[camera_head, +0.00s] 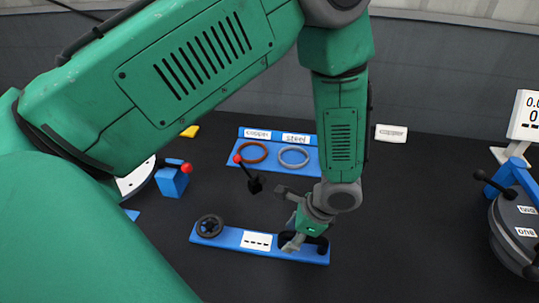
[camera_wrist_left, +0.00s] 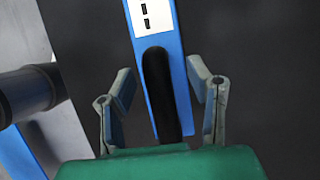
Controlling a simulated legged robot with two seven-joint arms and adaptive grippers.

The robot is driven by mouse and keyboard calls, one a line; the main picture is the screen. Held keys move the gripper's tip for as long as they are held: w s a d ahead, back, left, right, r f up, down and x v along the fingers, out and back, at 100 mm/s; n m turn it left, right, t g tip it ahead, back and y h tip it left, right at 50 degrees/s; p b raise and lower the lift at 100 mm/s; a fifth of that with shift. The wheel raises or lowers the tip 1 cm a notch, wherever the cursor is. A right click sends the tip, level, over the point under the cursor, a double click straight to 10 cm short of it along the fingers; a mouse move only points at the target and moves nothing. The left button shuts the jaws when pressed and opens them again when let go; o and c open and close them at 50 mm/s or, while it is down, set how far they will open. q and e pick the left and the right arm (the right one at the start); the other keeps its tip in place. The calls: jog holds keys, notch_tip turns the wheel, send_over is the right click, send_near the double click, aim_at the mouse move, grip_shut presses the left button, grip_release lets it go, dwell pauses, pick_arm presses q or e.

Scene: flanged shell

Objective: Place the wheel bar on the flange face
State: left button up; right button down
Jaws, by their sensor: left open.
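A blue bar (camera_head: 225,238) lies on the dark table in the head view, with a white dashed label in its middle. A black spoked wheel (camera_head: 209,226) sits at its left end. A dark piece at its right end is mostly hidden by my left gripper (camera_head: 294,222). In the left wrist view, a long black rounded piece (camera_wrist_left: 160,85) lies over the blue bar (camera_wrist_left: 184,85). My left gripper (camera_wrist_left: 163,82) is open, with one finger on each side of this piece and gaps between. I cannot tell which surface is the flange face. My right gripper is out of view.
A blue tray (camera_head: 284,171) with a copper ring and a steel ring lies behind. A red-knobbed lever (camera_head: 247,172) stands before it. A grey round body (camera_head: 515,235) labelled "two" and "one" stands at right. A blue block (camera_head: 172,183) is at left. Table right of the bar is clear.

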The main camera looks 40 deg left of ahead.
aim_at(258, 237)
pick_arm(q)
jog(key=shift+x, duration=1.55)
grip_shut()
